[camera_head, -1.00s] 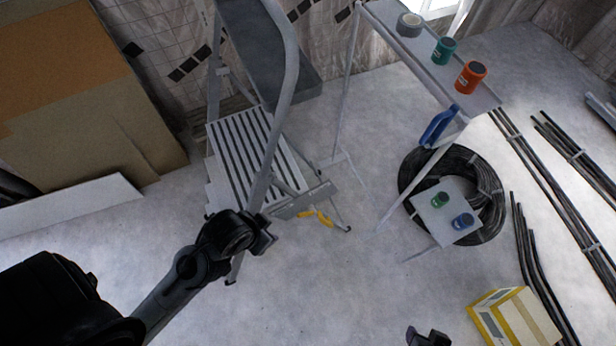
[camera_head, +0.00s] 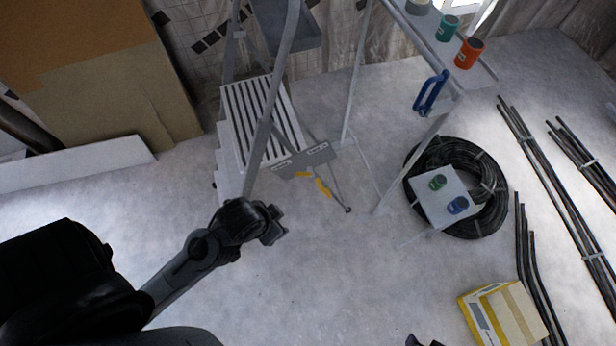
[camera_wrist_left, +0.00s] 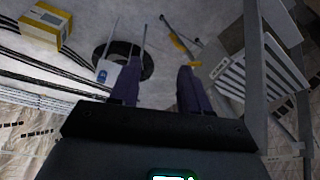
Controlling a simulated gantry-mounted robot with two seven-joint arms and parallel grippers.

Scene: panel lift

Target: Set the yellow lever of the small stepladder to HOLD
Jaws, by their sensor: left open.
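The small stepladder (camera_head: 240,130) stands left of centre in the head view, with ribbed grey treads. A grey plate (camera_head: 318,160) with two small labels is on its lower right; I cannot read the labels. The yellow lever (camera_head: 322,187) hangs by this plate, and a short yellow piece (camera_head: 303,174) shows beside it. The lever also shows in the left wrist view (camera_wrist_left: 178,42), beyond the fingers. My left gripper (camera_head: 275,229) is open and empty, below and left of the lever, apart from it. A dark tip of my right gripper (camera_head: 424,342) shows at the bottom edge; its jaws are unclear.
A tall rack (camera_head: 480,82) with cans stands right of the stepladder, a blue handle (camera_head: 431,92) on it. A black cable coil (camera_head: 487,219) lies under a small white board. A yellow-white box (camera_head: 503,318) and dark pipes lie at right. Floor below the lever is clear.

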